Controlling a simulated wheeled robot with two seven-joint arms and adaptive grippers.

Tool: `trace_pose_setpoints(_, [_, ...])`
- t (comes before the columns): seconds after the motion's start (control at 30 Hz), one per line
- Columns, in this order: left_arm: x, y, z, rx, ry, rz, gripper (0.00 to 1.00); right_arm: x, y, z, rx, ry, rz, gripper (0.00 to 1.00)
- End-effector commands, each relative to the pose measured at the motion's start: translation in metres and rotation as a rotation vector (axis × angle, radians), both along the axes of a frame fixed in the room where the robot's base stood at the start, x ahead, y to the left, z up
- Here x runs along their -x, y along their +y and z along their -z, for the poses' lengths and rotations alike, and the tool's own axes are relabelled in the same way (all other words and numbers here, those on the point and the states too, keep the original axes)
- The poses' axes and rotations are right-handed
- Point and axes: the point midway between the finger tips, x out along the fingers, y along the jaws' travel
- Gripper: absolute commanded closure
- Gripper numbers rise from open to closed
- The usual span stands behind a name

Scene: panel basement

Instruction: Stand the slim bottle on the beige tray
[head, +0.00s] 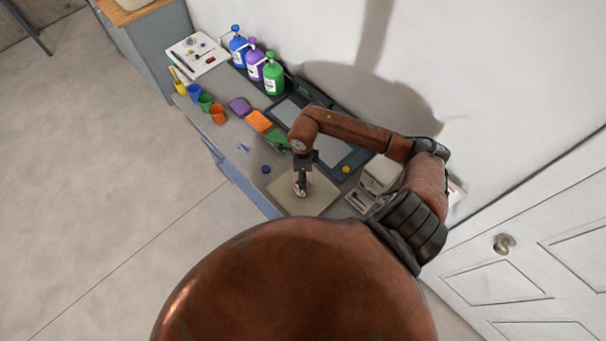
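The beige tray (322,190) lies on the near end of the workbench, partly covered by my large rounded body part in front. My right arm comes in from the right, and my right gripper (302,182) points down over the tray's left part. A small whitish object with a reddish mark (299,191) shows at its fingertips. It may be the slim bottle, but it is too small and too covered to be sure. I cannot tell whether the fingers are closed on it or whether it touches the tray. My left gripper is not in view.
Blue (238,50), purple (255,62) and green (273,76) pump bottles stand at the back, by the wall. Several coloured cups (206,102) line the bench's left edge. Blue (266,169) and yellow (346,169) round pieces lie near the tray. A white door (535,265) is at right.

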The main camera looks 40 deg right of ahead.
Motion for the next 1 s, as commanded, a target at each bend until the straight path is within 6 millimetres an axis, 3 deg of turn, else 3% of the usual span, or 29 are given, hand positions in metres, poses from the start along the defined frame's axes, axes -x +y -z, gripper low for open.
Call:
trace_pose_setpoints(0.07, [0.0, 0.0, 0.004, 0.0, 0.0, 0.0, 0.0, 0.0, 0.0, 0.003, 0.001, -0.001, 0.0, 0.78])
trace_pose_setpoints(0.1, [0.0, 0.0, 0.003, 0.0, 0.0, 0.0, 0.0, 0.0, 0.0, 0.003, 0.0, 0.0, 0.0, 0.47])
trace_pose_setpoints(0.33, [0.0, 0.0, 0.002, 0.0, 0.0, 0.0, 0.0, 0.0, 0.0, 0.002, 0.0, 0.0, 0.0, 0.32])
trace_pose_setpoints(0.73, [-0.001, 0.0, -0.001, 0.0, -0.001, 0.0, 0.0, -0.001, 0.0, -0.004, 0.001, -0.002, 0.0, 0.31])
trace_pose_setpoints(1.0, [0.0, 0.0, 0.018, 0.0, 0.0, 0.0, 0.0, -0.002, -0.001, -0.053, 0.004, -0.007, -0.002, 0.31])
